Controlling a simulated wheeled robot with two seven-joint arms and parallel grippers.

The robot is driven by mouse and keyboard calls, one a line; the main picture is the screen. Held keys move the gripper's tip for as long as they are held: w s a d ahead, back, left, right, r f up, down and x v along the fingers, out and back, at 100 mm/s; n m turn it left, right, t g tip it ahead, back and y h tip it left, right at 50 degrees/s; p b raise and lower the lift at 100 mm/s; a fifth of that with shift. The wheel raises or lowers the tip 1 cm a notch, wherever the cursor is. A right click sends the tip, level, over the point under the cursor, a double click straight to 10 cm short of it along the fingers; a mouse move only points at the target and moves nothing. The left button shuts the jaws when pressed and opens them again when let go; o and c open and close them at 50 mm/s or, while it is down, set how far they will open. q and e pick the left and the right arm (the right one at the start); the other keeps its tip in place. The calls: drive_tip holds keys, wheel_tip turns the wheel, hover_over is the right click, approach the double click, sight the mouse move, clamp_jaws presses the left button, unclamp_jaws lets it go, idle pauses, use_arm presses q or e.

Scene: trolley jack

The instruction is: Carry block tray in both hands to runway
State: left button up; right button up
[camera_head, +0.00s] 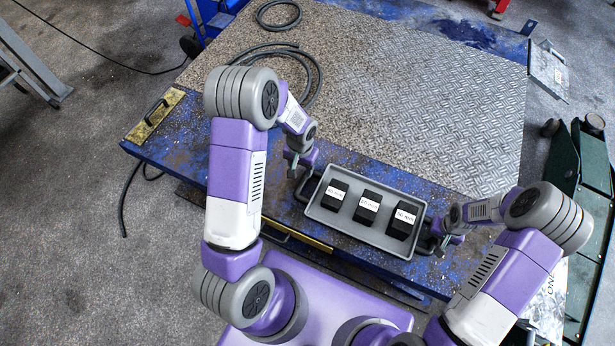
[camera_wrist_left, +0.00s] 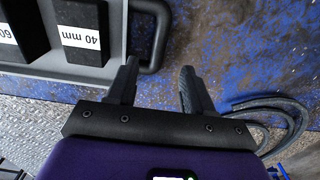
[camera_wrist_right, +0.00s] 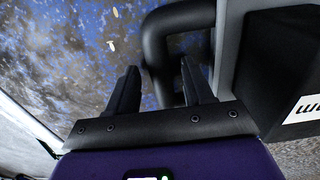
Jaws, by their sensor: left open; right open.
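The block tray (camera_head: 375,238) is a shallow grey tray on the front of the blue workbench, holding three black labelled blocks (camera_head: 369,206). It has a dark handle at each end. My left gripper (camera_head: 297,172) is open at the tray's left end; in the left wrist view the left handle (camera_wrist_left: 160,40) shows between the open fingers (camera_wrist_left: 160,68). My right gripper (camera_head: 441,241) is open at the right end; in the right wrist view the right handle (camera_wrist_right: 155,55) shows between the open fingers (camera_wrist_right: 160,68). Neither finger pair is closed on a handle. I cannot tell which surface is the runway.
The workbench has a speckled mat (camera_head: 330,60) and a ridged metal plate (camera_head: 450,110) behind the tray, mostly clear. A black hose (camera_head: 312,75) lies at the back left. A green wheeled object (camera_head: 585,200) stands at the right. Grey floor lies at the left.

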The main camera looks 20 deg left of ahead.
drive_tip(key=shift+r, duration=0.15)
use_arm(q)
wheel_tip(320, 180, up, 2)
drive_tip(key=shift+r, duration=0.1)
use_arm(e)
wheel_tip(320, 180, up, 12)
idle(0.7)
use_arm(q)
drive_tip(key=s+d+f+n+h+p, duration=0.1)
drive_tip(key=s+d+h+p, duration=0.3)
drive_tip(key=s+d+p, duration=0.5)
drive_tip(key=s+d+n, duration=0.1)
drive_tip(key=s+d, duration=0.4)
drive_tip(key=s, duration=0.2)
drive_tip(key=shift+s+f+n+t, duration=0.3)
drive_tip(key=shift+f+n, duration=0.05)
drive_tip(key=shift+n, duration=0.05)
use_arm(e)
drive_tip(key=s+a+f+m+y, duration=0.2)
drive_tip(key=s+a+y, duration=0.2)
drive_tip(key=s+a, duration=1)
drive_tip(key=s, duration=0.2)
drive_tip(key=shift+s+m+t, duration=0.3)
drive_tip(key=shift+m, duration=0.1)
use_arm(q)
drive_tip(key=shift+c, duration=0.8)
use_arm(e)
drive_tip(key=shift+c, duration=0.8)
